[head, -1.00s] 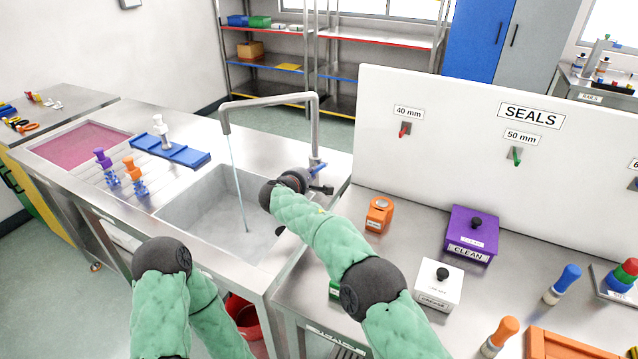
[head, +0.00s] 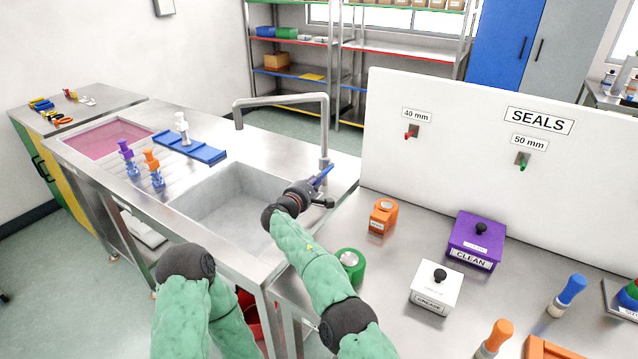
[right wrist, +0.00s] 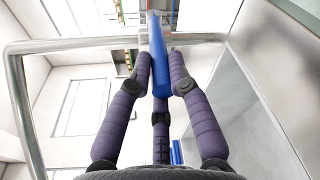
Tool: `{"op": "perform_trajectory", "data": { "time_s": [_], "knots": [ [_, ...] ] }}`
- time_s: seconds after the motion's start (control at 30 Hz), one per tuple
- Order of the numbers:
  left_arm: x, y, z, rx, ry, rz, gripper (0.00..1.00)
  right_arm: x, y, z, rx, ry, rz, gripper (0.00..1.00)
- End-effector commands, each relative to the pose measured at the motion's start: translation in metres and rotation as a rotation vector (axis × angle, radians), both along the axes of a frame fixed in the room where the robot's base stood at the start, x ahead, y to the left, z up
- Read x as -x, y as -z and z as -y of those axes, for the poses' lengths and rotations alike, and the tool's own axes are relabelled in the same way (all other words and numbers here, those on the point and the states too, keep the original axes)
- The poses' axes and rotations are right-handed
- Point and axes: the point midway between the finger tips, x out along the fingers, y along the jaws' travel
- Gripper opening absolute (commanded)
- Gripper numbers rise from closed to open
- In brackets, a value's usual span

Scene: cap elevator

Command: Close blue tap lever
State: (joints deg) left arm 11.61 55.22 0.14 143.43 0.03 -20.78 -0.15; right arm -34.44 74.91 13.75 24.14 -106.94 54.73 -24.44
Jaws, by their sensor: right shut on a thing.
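The steel tap (head: 325,130) stands at the back right of the sink, and no water runs from its spout. Its blue lever (head: 322,178) points up and to the right in the head view. My right gripper (head: 312,190) is at the lever, beside the tap's base. In the right wrist view the blue lever (right wrist: 157,60) lies between the purple fingers of my right gripper (right wrist: 159,75), which are shut on it. My left arm shows at the lower left of the head view, but its gripper is not visible.
The empty sink (head: 225,205) lies left of my right arm. On the right bench are an orange block (head: 383,215), a green roll (head: 350,265), a white box (head: 436,288) and a purple box (head: 476,240).

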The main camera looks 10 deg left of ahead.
Motion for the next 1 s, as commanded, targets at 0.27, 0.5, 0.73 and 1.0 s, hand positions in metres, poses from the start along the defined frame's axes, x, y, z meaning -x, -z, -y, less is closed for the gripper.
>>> {"op": "perform_trajectory", "data": {
  "time_s": [0.27,0.5,0.73,1.0],
  "knots": [
    [0.0,0.0,0.0,0.0,0.0,0.0,0.4,0.0,0.002,-0.002,0.002,-0.003,0.0,0.41],
    [0.0,0.0,0.0,0.0,0.0,0.0,0.4,-0.001,0.001,-0.001,0.001,-0.001,0.001,0.41],
    [0.0,0.0,0.0,0.0,0.0,0.0,0.4,0.004,0.0,-0.003,0.002,-0.002,0.002,0.41],
    [0.0,0.0,0.0,0.0,0.0,0.0,0.4,0.026,-0.003,-0.009,0.002,-0.003,0.002,0.41]
  ]
}}
